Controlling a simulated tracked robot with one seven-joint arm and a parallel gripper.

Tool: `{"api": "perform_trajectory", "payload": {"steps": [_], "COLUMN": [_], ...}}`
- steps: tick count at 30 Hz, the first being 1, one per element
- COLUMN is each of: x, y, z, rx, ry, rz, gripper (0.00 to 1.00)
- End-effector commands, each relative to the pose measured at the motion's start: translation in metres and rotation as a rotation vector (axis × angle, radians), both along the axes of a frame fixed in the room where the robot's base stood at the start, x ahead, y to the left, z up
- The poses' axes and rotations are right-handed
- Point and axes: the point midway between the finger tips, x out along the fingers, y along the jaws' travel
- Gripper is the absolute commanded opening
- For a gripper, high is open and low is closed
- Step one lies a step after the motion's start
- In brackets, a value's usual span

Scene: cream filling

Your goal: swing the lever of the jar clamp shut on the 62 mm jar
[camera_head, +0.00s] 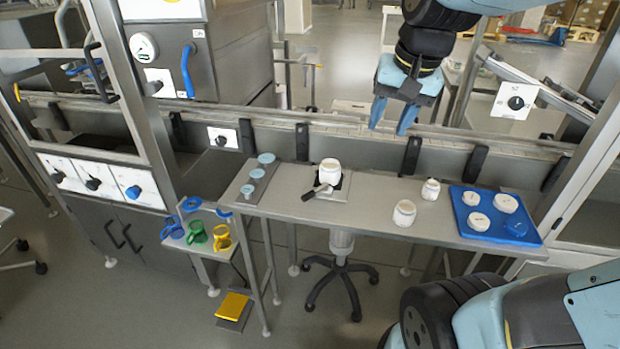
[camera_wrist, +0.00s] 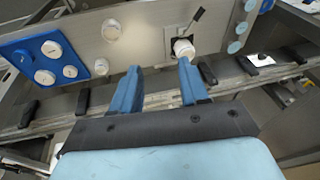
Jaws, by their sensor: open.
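A white jar (camera_head: 329,172) stands upright on the dark jar clamp (camera_head: 345,182) on the steel table. It also shows in the wrist view (camera_wrist: 184,48). The clamp's lever (camera_head: 316,192) sticks out to the front left of the jar, with a dark end. In the wrist view the lever (camera_wrist: 197,17) points away from the jar, up and to the right. I cannot tell how the clamp's jaws sit against the jar. My gripper (camera_head: 393,115) is open and empty, pointing down above the conveyor behind the table. Its two blue fingers (camera_wrist: 155,82) show apart in the wrist view.
Two loose white jars (camera_head: 404,213) (camera_head: 430,190) stand right of the clamp. A blue tray (camera_head: 530,237) with white lids and a blue one is at the table's right end. Blue discs (camera_head: 257,173) stand in a row at left. A conveyor rail (camera_head: 350,128) runs behind the table.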

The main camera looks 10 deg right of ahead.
Motion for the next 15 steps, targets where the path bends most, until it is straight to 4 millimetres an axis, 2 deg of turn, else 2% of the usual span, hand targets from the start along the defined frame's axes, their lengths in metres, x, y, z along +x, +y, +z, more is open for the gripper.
{"api": "perform_trajectory", "payload": {"steps": [1, 8, 15], "x": [0.011, 0.055, 0.1], "y": [0.004, 0.024, 0.048], "z": [-0.004, -0.026, -0.058], "rx": [0.021, 0.111, 0.175], "ry": [0.04, 0.211, 0.397], "rz": [-0.031, -0.2, -0.385], "gripper": [0.44, 0.44, 0.44]}}
